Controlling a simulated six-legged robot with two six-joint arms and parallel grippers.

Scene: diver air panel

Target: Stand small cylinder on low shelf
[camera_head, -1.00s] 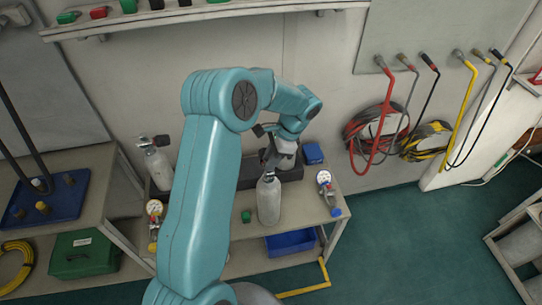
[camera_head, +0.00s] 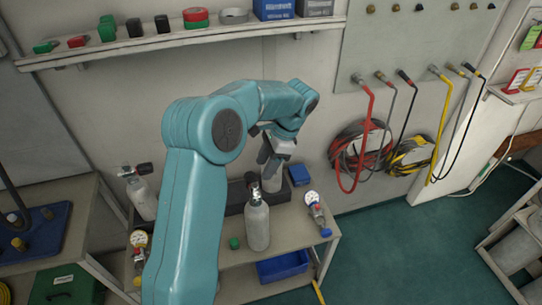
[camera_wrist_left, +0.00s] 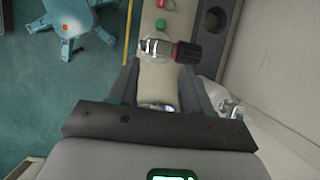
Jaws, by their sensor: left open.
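A small grey cylinder (camera_head: 257,228) with a dark valve stands upright on the bench top (camera_head: 285,237). My left gripper (camera_head: 268,163) is open above and just behind its valve in the head view. A second cylinder (camera_head: 143,197) stands further left. Another pale cylinder, partly hidden, is by the dark rack (camera_head: 235,205). A lower shelf under the bench holds a blue bin (camera_head: 283,267). My right gripper is not in view.
Hoses (camera_head: 362,150) hang on the wall. A rack with grey cylinders (camera_head: 517,250) stands at the right edge. Green floor between is clear.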

